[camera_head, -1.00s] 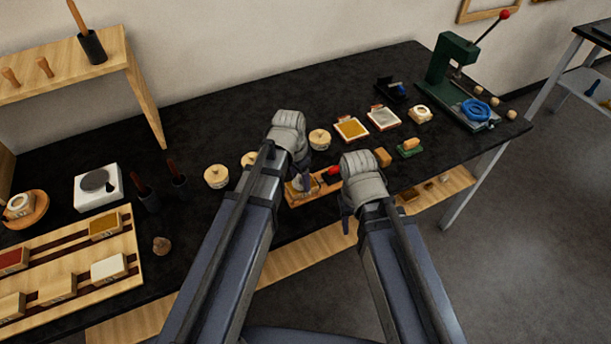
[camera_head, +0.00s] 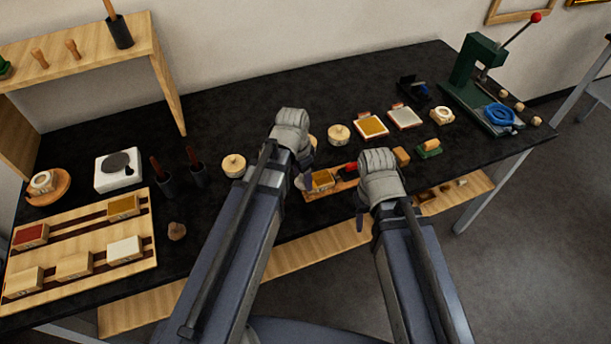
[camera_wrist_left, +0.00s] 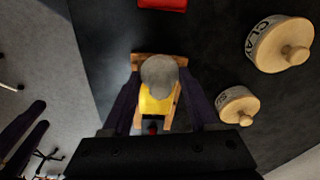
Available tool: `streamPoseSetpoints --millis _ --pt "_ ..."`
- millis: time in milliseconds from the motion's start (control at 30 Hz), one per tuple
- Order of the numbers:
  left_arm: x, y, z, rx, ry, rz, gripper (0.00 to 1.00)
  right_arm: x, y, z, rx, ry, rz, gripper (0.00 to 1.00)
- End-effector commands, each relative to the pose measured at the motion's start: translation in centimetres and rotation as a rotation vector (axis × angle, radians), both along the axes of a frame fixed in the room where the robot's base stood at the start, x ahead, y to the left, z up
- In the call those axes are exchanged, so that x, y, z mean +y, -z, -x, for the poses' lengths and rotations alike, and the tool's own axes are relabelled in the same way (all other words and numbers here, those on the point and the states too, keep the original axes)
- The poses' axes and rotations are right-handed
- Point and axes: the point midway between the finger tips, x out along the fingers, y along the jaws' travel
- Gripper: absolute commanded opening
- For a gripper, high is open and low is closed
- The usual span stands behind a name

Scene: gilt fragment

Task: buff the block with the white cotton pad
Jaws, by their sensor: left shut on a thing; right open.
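The block (camera_head: 322,180) is small with a golden yellow top and sits on a wooden board (camera_head: 317,194) near the table's front edge. In the left wrist view the yellow block (camera_wrist_left: 155,104) shows between my fingers. My left gripper (camera_head: 306,174) is shut on the pale round cotton pad (camera_wrist_left: 158,74), which covers one end of the block from above in that view. Whether pad and block touch, I cannot tell. A red-handled clamp (camera_head: 350,168) stands at the block's right end. My right gripper (camera_head: 361,206) is open and empty, right of the board.
Lidded pots (camera_head: 338,135) stand behind the board. Two framed pads (camera_head: 371,126), a green-backed brush (camera_head: 429,148) and a green press (camera_head: 478,70) are to the right. A wooden rack (camera_head: 85,240) with several blocks lies at the left.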

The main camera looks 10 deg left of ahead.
Motion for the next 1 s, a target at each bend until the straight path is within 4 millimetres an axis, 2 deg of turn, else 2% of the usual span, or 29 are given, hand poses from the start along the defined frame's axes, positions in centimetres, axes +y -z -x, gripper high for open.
streamPoseSetpoints --millis 233,767,1000 --pt "-0.1 -0.9 -0.1 -0.002 0.001 0.002 0.07 0.0 -0.9 0.0 0.000 0.000 0.000 0.50" --pt "-0.1 -6.0 -0.1 -0.002 0.001 0.002 0.07 0.0 -6.0 0.0 0.000 0.000 0.000 0.50" --pt "-0.1 -6.0 -0.1 -0.003 0.001 0.003 0.07 0.0 -6.0 0.0 0.000 0.000 0.000 0.50"
